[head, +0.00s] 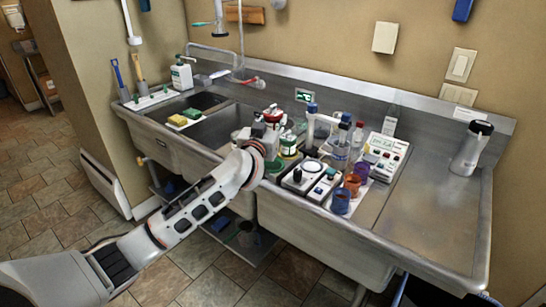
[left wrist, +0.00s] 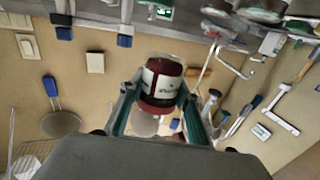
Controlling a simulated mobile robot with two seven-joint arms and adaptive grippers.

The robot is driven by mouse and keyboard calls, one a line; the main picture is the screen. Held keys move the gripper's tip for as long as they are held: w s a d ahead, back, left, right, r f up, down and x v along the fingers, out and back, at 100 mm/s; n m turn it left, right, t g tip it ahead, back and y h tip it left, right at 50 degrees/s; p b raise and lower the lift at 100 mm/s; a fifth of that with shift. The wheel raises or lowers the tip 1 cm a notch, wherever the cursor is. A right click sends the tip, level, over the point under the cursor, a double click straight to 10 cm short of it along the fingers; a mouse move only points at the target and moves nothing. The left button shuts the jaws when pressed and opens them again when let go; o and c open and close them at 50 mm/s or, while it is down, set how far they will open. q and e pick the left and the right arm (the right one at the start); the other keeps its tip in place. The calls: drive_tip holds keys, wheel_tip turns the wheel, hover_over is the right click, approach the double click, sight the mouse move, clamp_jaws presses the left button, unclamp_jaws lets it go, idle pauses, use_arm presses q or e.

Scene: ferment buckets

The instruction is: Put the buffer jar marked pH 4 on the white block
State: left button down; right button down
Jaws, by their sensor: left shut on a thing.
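My left gripper (left wrist: 160,100) is shut on a dark red jar (left wrist: 163,80) with a white label. The label's writing is too small to read. In the head view the left gripper (head: 268,130) is over the middle of the steel sink unit, and the red jar (head: 273,115) shows at its end. A jar with green and white bands (head: 289,146) stands just right of the gripper. I cannot make out the white block for sure among the crowded items. My right gripper is not in view.
A black and white stirrer (head: 310,177), several coloured cups (head: 352,184), a meter box (head: 386,150) and bottles (head: 341,152) crowd the area right of the gripper. The right drainboard (head: 430,215) is mostly clear.

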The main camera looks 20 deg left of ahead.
use_arm(q)
wheel_tip(320, 180, down, 8)
drive_tip(key=shift+r+b, duration=0.2)
drive_tip(key=shift+b, duration=0.6)
drive_tip(key=shift+f, duration=0.55)
wheel_tip(320, 180, down, 3)
drive_tip(key=shift+f, duration=0.35)
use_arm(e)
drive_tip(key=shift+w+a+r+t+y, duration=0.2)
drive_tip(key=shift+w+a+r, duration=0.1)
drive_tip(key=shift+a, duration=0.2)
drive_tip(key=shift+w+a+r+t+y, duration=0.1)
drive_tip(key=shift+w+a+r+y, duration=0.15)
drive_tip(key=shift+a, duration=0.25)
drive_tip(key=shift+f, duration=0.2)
use_arm(q)
drive_tip(key=c, duration=1.5)
unclamp_jaws()
drive_tip(key=shift+f, duration=0.15)
drive_tip(key=shift+o, duration=0.2)
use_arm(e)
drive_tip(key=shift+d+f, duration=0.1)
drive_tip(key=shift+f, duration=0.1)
